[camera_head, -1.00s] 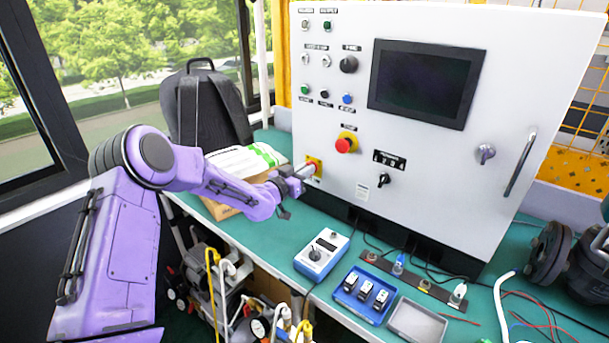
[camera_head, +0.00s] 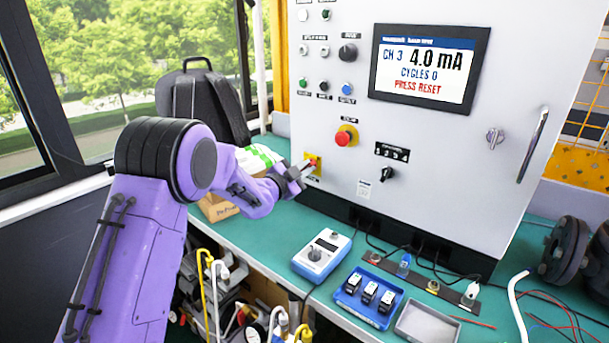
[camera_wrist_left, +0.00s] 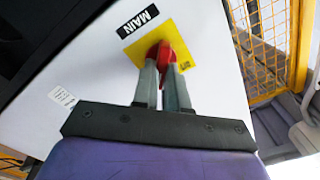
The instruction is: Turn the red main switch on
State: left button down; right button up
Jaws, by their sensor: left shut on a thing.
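The red main switch (camera_wrist_left: 160,55) sits on a yellow square plate under a black MAIN label in the left wrist view. In the head view its yellow plate (camera_head: 313,168) is at the lower left of the white control panel. My left gripper (camera_head: 304,166) is shut on the switch knob, and its two grey fingers (camera_wrist_left: 163,80) reach the red knob from either side. The fingers partly hide the knob. The panel screen (camera_head: 425,68) is lit and reads CH 3, 4.0 mA, CYCLES 0, PRESS RESET. My right gripper is not in view.
A red mushroom button (camera_head: 343,138) and a black selector knob (camera_head: 387,174) are right of the switch. A blue-white calibrator (camera_head: 322,255), a blue tray (camera_head: 367,298) and a grey tray (camera_head: 426,322) lie on the green bench below. A cardboard box (camera_head: 216,208) is behind my left arm.

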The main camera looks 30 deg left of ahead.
pick_arm(q)
jog(key=shift+f+m, duration=0.15)
jog(key=shift+m, duration=0.25)
jog(key=c, duration=1.2)
grip_release()
jog(key=shift+s, duration=0.1)
jog(key=shift+o, duration=0.2)
jog(key=shift+s, duration=0.1)
jog(key=s+b, duration=0.2)
jog(key=s, duration=0.8)
jog(key=shift+s+a, duration=0.2)
jog(key=shift+a, duration=0.25)
